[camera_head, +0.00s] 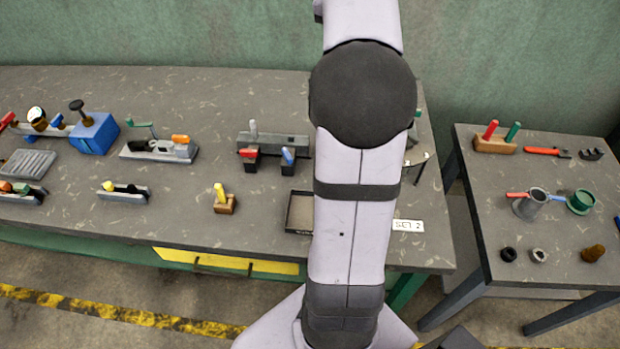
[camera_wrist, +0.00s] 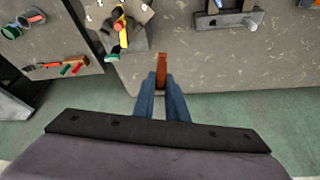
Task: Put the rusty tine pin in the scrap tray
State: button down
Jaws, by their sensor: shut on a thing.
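My gripper (camera_wrist: 162,82) is shut on a rusty brown pin (camera_wrist: 161,66), which sticks out beyond the fingertips in the wrist view. The pin is held near the bench's edge in that view; its height above the top cannot be told. In the head view my arm hides the gripper and the pin. A shallow dark tray (camera_head: 290,228) lies near the bench's front edge in the head view, its right part hidden behind my arm. It looks empty where it shows, and I cannot tell for sure that it is the scrap tray.
A label card (camera_head: 408,226) lies right of my arm. A grey block (camera_head: 294,146) with coloured pegs, a wooden block (camera_head: 225,204) with a yellow peg and a blue vise (camera_head: 94,133) stand leftward. A stand (camera_wrist: 126,28) shows near the gripper. A side table (camera_head: 560,232) holds several items.

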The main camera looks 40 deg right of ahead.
jog(key=s+a+f+n+y, duration=0.3)
jog(key=a+f+n, duration=0.5)
jog(key=f+n, duration=0.2)
jog(key=s+a+f+n+t+y, duration=0.1)
jog(key=s+a+f+n+y, duration=0.2)
jog(key=a+f+n, duration=0.6)
jog(key=shift+s+f+n+y, duration=0.15)
jog(key=shift+f+n+y, duration=0.45)
jog(key=shift+f+n, duration=0.45)
jog(key=shift+r, duration=0.1)
jog(key=shift+f+p, duration=1.15)
jog(key=shift+f, duration=3.75)
jog(key=shift+f+b, duration=0.2)
jog(key=shift+b, duration=0.1)
